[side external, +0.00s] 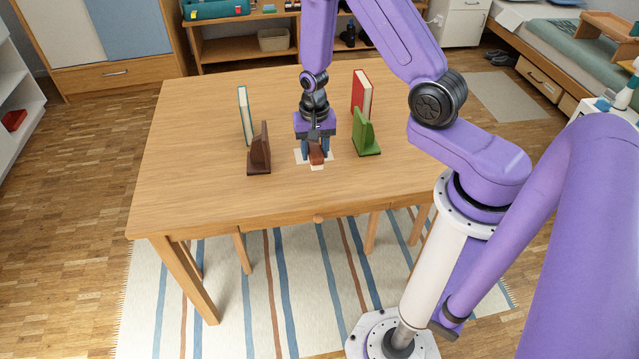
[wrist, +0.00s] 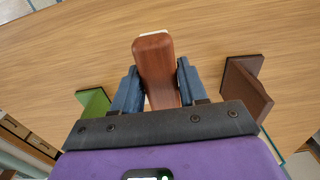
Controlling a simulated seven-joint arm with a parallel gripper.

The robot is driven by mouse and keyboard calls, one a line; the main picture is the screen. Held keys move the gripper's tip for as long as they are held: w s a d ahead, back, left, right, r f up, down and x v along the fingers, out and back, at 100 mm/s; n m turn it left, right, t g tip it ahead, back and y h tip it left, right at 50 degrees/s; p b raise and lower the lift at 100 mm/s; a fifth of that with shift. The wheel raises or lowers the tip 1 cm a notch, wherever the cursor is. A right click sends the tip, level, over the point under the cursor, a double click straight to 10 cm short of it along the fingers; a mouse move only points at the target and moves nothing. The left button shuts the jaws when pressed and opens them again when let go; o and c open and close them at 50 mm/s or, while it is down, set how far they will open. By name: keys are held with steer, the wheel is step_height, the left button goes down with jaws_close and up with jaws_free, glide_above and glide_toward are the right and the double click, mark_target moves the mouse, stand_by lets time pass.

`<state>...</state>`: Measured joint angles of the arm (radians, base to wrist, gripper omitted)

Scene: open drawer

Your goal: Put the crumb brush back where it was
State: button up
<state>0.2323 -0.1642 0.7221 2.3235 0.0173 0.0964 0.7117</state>
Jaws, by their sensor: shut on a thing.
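The crumb brush (side external: 317,155) has a reddish-brown wooden body with a rounded end. My gripper (side external: 316,148) is shut on it, pointing down over the middle of the table. In the wrist view the brush (wrist: 156,65) sits between the two blue fingers of my gripper (wrist: 155,88), its rounded end pointing away from the palm. A white patch (side external: 301,156) shows around the brush on the table, mostly covered by gripper and brush. Whether the brush touches the table or hangs just above it, I cannot tell. Its underside is hidden.
A dark brown bookend (side external: 260,152) and an upright blue-edged book (side external: 243,116) stand left of my gripper. A green bookend (side external: 365,135) and an upright red book (side external: 361,93) stand to its right. The wooden table (side external: 190,190) is clear at its left and front.

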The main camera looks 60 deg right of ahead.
mark_target(320, 185)
steer(key=shift+s+a, duration=0.2)
steer(key=shift+s, duration=0.65)
steer(key=shift+s+f, duration=0.1)
steer(key=shift+f, duration=3.8)
steer(key=o, duration=1)
steer(key=shift+f, duration=0.15)
